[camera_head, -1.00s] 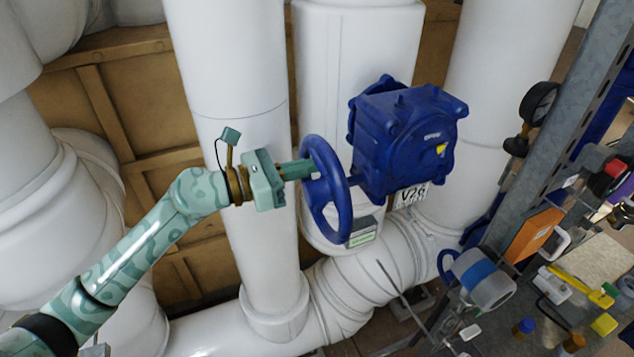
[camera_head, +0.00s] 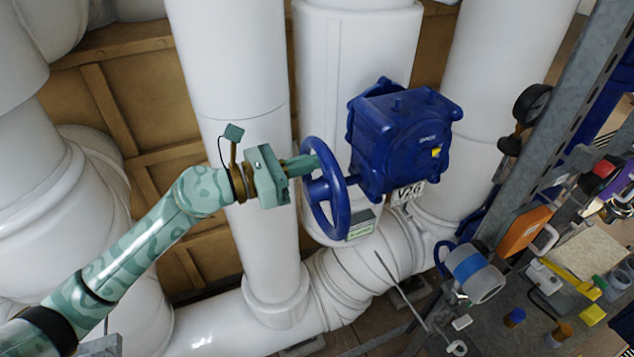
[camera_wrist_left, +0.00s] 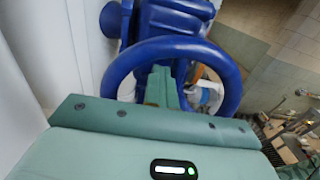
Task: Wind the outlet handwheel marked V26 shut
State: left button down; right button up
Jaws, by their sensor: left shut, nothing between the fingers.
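The blue outlet handwheel (camera_head: 340,205) stands upright on the left side of a blue gearbox (camera_head: 402,140), with a white V26 tag (camera_head: 408,194) below. My left gripper (camera_head: 306,163) comes from the left, its green fingers shut with nothing between them. The fingers reach into the upper part of the wheel, inside the rim. In the left wrist view the rim (camera_wrist_left: 232,85) arches around the shut fingers (camera_wrist_left: 162,86). Whether they touch the rim or a spoke I cannot tell. My right gripper is not in view.
Thick white pipes (camera_head: 228,60) stand behind the wheel and gearbox. A grey steel upright (camera_head: 560,120) with a gauge (camera_head: 533,104) stands to the right. A bench (camera_head: 560,320) at lower right holds several small items.

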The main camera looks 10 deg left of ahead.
aim_at(318, 187)
pick_arm(q)
jog(key=shift+s+d+r+p, duration=0.35)
jog(key=shift+s+p, duration=0.2)
jog(key=shift+p, duration=0.5)
jog(key=shift+s+d+f, duration=0.1)
jog(key=shift+s+d, duration=0.05)
jog(key=shift+s+d+p, duration=0.4)
jog(key=shift+s+p, duration=0.2)
jog(key=shift+p, duration=0.1)
jog(key=shift+s+d, duration=0.1)
jog(key=shift+s, duration=0.05)
